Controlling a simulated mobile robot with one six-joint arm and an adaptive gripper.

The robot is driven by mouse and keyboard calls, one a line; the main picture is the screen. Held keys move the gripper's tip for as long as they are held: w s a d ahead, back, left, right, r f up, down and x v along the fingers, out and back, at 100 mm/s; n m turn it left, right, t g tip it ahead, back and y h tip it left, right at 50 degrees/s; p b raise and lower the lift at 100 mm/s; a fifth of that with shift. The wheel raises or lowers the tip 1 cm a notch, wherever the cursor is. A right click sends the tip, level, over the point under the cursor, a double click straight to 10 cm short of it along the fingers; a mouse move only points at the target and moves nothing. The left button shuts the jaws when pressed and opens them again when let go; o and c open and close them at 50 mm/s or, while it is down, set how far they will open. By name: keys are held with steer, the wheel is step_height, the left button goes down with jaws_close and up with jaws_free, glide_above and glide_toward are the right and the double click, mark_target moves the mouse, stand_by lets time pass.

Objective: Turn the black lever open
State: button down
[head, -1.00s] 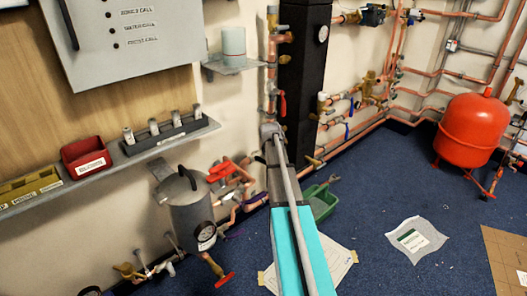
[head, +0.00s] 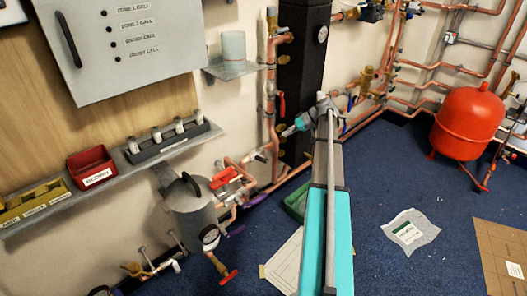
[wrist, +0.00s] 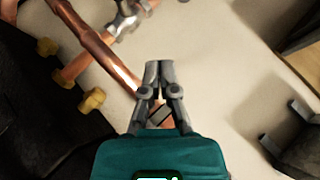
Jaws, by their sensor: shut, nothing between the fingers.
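My gripper (head: 285,132) reaches left from the end of my arm, in front of the copper pipes beside the black column. In the wrist view its two grey fingers (wrist: 160,68) are shut with their tips together and nothing between them, over bare cream wall just right of a slanting copper pipe. A small dark lever-like part (head: 262,157) sits on the pipework below and left of my gripper in the head view; I cannot tell for sure that it is the black lever. No black lever is clear in the wrist view.
The black column (head: 302,75) stands just behind my gripper. A red lever (head: 282,103) is on the upright pipe close by. A grey tank (head: 188,205), a green tray (head: 297,203) and a shelf with a red bin (head: 91,167) are near.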

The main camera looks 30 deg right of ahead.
stand_by(0.5)
steer(key=b, duration=0.8)
glide_above(264, 160)
steer(key=d, duration=0.2)
step_height(264, 160, down, 7)
steer(key=shift+w+a+f+b, duration=0.1)
steer(key=shift+a+f+b, duration=0.5)
steer(key=shift+a+f, duration=0.35)
